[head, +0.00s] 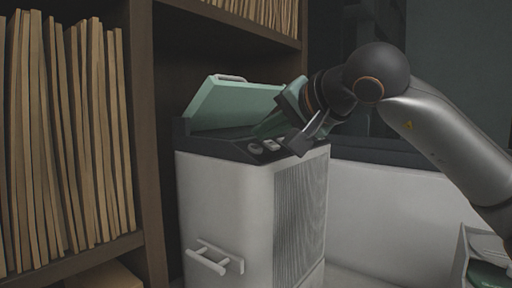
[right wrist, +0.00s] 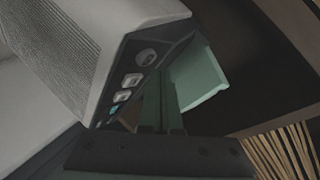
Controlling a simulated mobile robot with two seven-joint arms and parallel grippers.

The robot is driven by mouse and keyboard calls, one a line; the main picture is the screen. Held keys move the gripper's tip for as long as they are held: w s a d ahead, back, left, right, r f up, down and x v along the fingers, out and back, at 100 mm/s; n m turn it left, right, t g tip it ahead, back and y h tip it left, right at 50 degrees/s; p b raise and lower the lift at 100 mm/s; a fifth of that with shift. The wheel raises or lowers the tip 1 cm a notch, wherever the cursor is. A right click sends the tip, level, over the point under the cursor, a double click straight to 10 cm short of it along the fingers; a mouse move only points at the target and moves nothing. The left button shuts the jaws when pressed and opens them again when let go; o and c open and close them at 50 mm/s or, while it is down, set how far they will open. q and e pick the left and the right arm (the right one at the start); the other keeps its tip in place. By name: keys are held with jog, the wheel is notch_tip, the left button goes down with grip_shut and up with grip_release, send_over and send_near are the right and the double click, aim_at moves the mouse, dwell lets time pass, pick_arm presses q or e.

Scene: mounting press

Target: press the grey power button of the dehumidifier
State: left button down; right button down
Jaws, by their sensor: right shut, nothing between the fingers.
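The dehumidifier (head: 222,205) is a white box with a dark control panel on top and a raised pale green lid (head: 225,103) behind it. A round grey knob or button (head: 255,148) and pale square buttons (head: 271,145) sit along the panel's front edge. The right wrist view shows the round one (right wrist: 146,57), pale buttons (right wrist: 132,79) and a teal one (right wrist: 115,109). I cannot tell which is the power button. My right gripper (head: 264,130) is shut and empty, its fingers (right wrist: 159,78) over the panel beside the buttons. Contact cannot be told. My left gripper is out of view.
A dark wooden shelf (head: 150,150) with upright folders (head: 65,140) stands close on the left. A pale low surface (head: 385,215) lies to the right of the dehumidifier. A white handle (head: 212,255) sticks out of the dehumidifier's front. A box (head: 465,260) shows at lower right.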

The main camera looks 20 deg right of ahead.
jog(key=shift+f, duration=0.1)
jog(key=shift+w+a+f, duration=0.15)
jog(key=shift+f, duration=0.2)
jog(key=shift+w+a+f+b, duration=0.1)
jog(key=shift+f+b, duration=0.3)
jog(key=shift+b, duration=0.05)
dwell(0.7)
dwell(0.3)
jog(key=shift+s+d+r+p, duration=0.1)
jog(key=shift+s+r+p, duration=0.05)
jog(key=shift+r+p, duration=0.2)
jog(key=shift+s+d+r+p, duration=0.1)
jog(key=shift+r+p, duration=0.1)
jog(key=shift+r, duration=0.25)
jog(key=r+p, duration=0.1)
jog(key=s+d+r+p, duration=0.1)
jog(key=r, duration=0.1)
jog(key=r+p, duration=0.1)
jog(key=shift+s+d+r, duration=0.15)
jog(key=shift+s+r, duration=0.1)
jog(key=shift+s, duration=0.1)
dwell(0.4)
